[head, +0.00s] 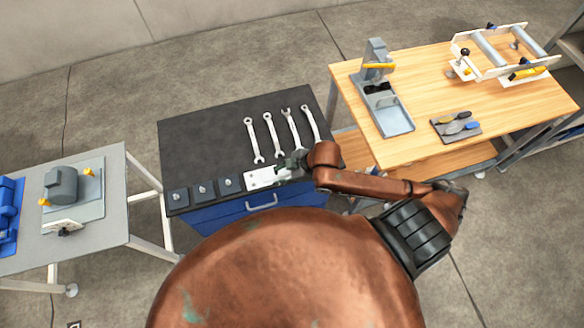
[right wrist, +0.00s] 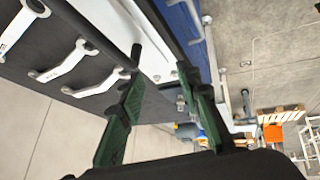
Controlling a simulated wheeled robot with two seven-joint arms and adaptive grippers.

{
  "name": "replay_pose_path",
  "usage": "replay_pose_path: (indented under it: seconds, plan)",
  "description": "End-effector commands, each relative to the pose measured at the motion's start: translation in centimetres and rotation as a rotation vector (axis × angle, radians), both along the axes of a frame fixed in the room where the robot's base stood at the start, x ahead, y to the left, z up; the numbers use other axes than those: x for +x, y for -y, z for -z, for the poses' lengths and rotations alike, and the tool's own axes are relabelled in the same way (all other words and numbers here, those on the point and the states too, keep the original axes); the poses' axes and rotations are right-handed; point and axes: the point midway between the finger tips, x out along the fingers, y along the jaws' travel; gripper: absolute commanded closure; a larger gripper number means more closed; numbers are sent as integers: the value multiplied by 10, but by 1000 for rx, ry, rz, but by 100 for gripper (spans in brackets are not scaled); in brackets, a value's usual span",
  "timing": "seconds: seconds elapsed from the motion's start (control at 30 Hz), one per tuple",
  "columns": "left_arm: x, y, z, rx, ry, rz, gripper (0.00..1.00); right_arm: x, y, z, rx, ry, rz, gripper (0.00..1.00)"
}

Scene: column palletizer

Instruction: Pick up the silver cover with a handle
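A silver-white cover plate (head: 262,178) lies on the dark top of the tool cabinet, near its front edge. In the right wrist view the plate (right wrist: 152,48) shows beyond my fingertips, with a black handle (right wrist: 137,54) standing on it. My right gripper (head: 286,166) is at the plate's right end and partly hides it. In the right wrist view its two green fingers (right wrist: 160,82) are apart, with the left fingertip close to the handle; contact cannot be told. Another pale plate with a dark handle (head: 63,227) lies on the grey table at left. My left gripper is not in view.
The blue cabinet (head: 180,145) holds several wrenches (head: 270,133) behind the plate and small dark blocks (head: 203,189) to its left. A grey table (head: 100,240) stands left with a motor-like part (head: 61,185). A wooden bench (head: 430,85) with fixtures stands right.

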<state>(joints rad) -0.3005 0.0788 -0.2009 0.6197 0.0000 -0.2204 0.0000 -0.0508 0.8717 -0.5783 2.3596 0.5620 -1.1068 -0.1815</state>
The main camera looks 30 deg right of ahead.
Motion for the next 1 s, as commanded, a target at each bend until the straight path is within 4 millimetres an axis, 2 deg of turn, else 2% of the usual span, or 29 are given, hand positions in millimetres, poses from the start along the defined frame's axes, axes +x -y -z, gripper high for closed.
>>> replay_pose_path:
  seconds: [0.2, 0.4, 0.53, 0.67, 1.0]
  plan:
    - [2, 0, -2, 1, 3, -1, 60, 5, 28, -9, -87, -18, -200, 68]
    - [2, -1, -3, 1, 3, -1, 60, 7, 73, -20, -144, -53, -253, 68]
    - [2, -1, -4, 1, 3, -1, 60, 8, 92, -26, -158, -64, -254, 68]
    - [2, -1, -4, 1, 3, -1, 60, 10, 95, -22, -160, -69, -254, 68]
    - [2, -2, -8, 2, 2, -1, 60, 22, 81, 8, -158, -69, -254, 68]
